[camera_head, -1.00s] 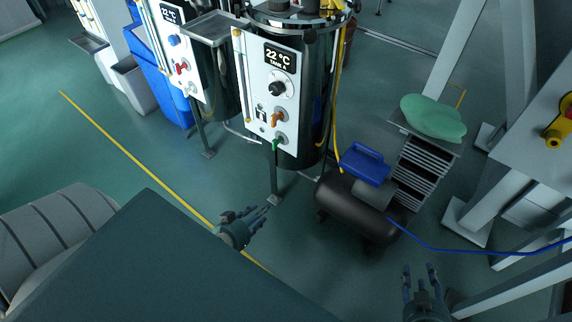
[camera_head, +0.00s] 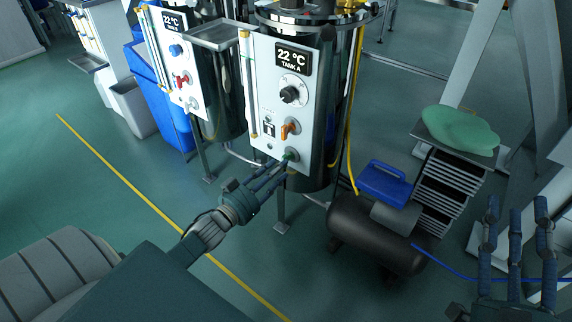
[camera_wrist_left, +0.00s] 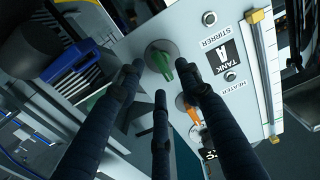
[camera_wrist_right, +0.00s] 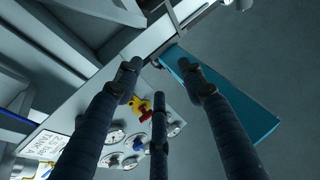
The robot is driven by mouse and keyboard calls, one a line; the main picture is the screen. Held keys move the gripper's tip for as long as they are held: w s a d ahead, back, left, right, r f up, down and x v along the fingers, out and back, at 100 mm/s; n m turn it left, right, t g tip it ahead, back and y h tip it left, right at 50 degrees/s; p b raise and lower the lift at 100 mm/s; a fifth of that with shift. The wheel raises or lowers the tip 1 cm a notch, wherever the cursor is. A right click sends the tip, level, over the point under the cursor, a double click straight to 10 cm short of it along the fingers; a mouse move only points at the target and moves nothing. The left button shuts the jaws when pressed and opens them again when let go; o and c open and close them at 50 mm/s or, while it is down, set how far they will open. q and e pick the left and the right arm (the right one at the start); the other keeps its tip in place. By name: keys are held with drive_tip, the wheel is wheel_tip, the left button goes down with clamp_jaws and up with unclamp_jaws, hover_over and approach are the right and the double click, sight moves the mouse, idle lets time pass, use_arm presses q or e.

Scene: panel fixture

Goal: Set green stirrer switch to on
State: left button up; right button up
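The green stirrer switch (camera_head: 291,155) sits lowest on the white Tank A panel (camera_head: 265,78). In the left wrist view the green switch (camera_wrist_left: 163,64) is a lever on a round grey base, near the "STIRRER" label. My left gripper (camera_head: 281,172) is at the panel, just below and left of the switch. In the left wrist view its spread fingertips (camera_wrist_left: 160,78) frame the switch; it is open, and I cannot tell whether any finger touches. My right gripper (camera_head: 516,212) is open and empty at the lower right, away from the panel.
An orange heater switch (camera_head: 289,129) and a black dial (camera_head: 290,95) are above the green switch. A second tank panel (camera_head: 175,60) stands to the left. A black compressor (camera_head: 370,235) with a blue case (camera_head: 385,183) sits to the right. The right wrist view shows gauges and a yellow valve (camera_wrist_right: 138,106).

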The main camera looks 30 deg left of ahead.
use_arm(q)
drive_tip(key=w+b, duration=0.1)
drive_tip(key=w, duration=0.3)
drive_tip(key=shift+w+d, duration=0.15)
drive_tip(key=shift+w, duration=0.3)
use_arm(e)
drive_tip(key=s+r+t+y, duration=0.1)
drive_tip(key=s+r+t, duration=0.3)
drive_tip(key=r, duration=0.3)
drive_tip(key=shift+s+d, duration=0.15)
use_arm(q)
clamp_jaws()
